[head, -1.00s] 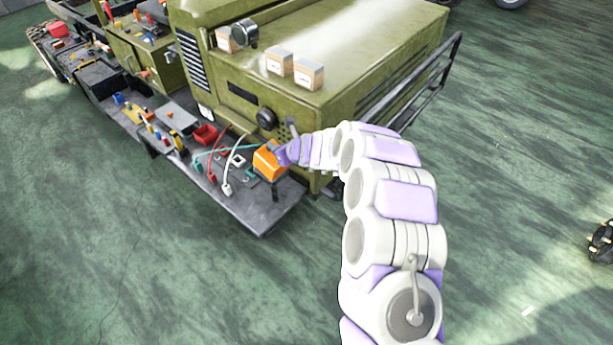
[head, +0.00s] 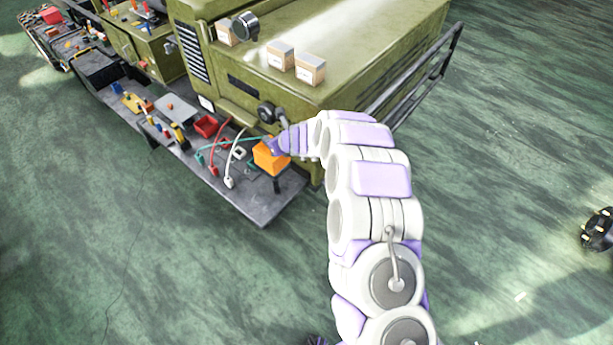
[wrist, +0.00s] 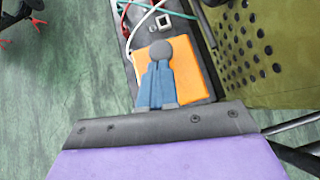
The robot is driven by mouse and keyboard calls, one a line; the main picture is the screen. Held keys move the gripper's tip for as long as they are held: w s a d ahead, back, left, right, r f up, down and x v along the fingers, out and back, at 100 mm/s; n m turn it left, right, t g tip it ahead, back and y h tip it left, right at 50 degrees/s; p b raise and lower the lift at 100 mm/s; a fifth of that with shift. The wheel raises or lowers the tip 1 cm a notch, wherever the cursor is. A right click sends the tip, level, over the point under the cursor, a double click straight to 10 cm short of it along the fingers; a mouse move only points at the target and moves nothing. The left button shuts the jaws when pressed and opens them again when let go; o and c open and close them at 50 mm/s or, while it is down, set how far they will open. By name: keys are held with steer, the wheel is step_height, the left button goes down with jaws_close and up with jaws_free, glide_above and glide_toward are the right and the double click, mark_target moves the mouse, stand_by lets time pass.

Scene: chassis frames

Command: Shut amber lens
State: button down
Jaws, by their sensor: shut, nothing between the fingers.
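The amber lens (head: 270,157) is an orange block-like piece on the dark metal ledge at the near corner of the olive vehicle. It also shows in the wrist view (wrist: 193,75), partly hidden behind my fingers. My gripper (head: 272,147) is at the lens's upper edge. In the wrist view my gripper (wrist: 160,60) is shut, its blue fingers together with a grey round tip in front of the orange face. Nothing shows between the fingers. I cannot tell whether they touch the lens.
White, red and teal cables (head: 230,165) lie left of the lens on the ledge (head: 262,205). A red bin (head: 206,126) is beyond them. A perforated olive panel (wrist: 258,50) stands close at right. Green floor is open in front.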

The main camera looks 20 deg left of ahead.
steer(key=shift+w+a+r+p, duration=0.1)
steer(key=shift+w+a+p, duration=0.15)
steer(key=shift+p, duration=0.25)
steer(key=shift+w, duration=0.1)
steer(key=shift+a, duration=0.1)
stand_by(0.3)
